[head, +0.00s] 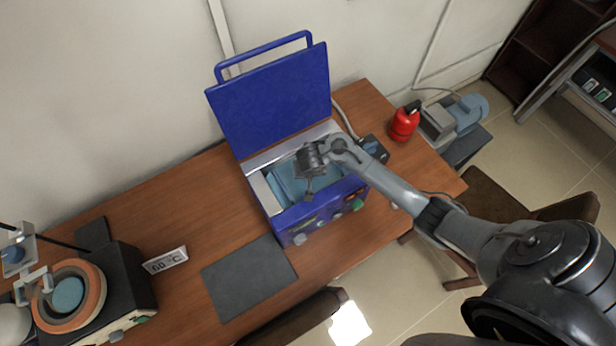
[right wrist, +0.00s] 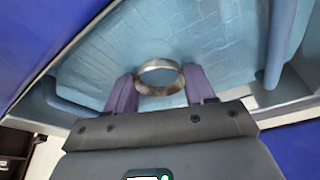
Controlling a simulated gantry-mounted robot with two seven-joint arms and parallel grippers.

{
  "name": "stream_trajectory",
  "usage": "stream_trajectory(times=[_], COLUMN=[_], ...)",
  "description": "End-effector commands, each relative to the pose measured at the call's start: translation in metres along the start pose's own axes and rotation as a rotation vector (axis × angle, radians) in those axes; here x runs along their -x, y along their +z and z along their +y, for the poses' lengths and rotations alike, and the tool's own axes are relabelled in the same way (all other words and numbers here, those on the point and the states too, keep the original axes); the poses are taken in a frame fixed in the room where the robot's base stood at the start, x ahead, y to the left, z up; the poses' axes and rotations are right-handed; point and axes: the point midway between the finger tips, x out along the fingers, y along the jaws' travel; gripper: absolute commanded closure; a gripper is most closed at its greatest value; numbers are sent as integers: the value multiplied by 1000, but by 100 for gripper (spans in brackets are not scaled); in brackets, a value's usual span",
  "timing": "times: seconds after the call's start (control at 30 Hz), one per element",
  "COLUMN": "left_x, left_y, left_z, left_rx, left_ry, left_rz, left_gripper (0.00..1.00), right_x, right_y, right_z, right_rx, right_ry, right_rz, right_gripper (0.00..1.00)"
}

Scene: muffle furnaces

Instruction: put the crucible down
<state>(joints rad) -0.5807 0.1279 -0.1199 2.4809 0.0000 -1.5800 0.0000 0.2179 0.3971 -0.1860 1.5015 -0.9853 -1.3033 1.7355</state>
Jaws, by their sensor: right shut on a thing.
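The crucible (right wrist: 160,88) shows in the right wrist view as a round metallic rim between the two purple fingers of my right gripper (right wrist: 160,76). The gripper is shut on it. In the head view, my right gripper (head: 309,188) reaches down into the open top of a blue box-shaped unit (head: 292,238) with a light blue interior. The crucible cannot be made out clearly in the head view. Whether its bottom touches the interior floor cannot be told. My left gripper is not in view.
The unit's blue lid (head: 270,100) stands raised behind the opening. The opening's walls surround my gripper closely. A dark grey mat (head: 248,278) lies bare on the wooden table (head: 205,225). A "60 °C" sign (head: 166,260) stands to its left. A red canister (head: 404,123) stands right.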

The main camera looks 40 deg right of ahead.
Motion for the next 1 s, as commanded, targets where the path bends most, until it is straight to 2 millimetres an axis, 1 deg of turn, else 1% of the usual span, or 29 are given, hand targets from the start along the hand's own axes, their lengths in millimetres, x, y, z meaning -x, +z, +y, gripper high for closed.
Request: stream_trajectory(times=[0.03,0.17,0.63,0.67,0.7,0.8,1.0], left_x=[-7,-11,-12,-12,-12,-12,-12], left_y=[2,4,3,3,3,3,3], left_z=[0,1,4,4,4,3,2], left_rx=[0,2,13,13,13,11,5], left_ry=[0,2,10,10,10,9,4], left_rz=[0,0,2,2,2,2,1], left_gripper=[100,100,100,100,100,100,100], right_x=[-10,-21,-26,-25,-25,-25,-25], right_y=[2,6,8,8,8,8,8], right_z=[1,0,0,0,0,0,0], right_rx=[3,2,0,0,0,0,1], right_ry=[3,2,0,0,0,0,0], right_rz=[1,1,0,0,0,0,0], right_gripper=[76,76,76,42,36,21,21])
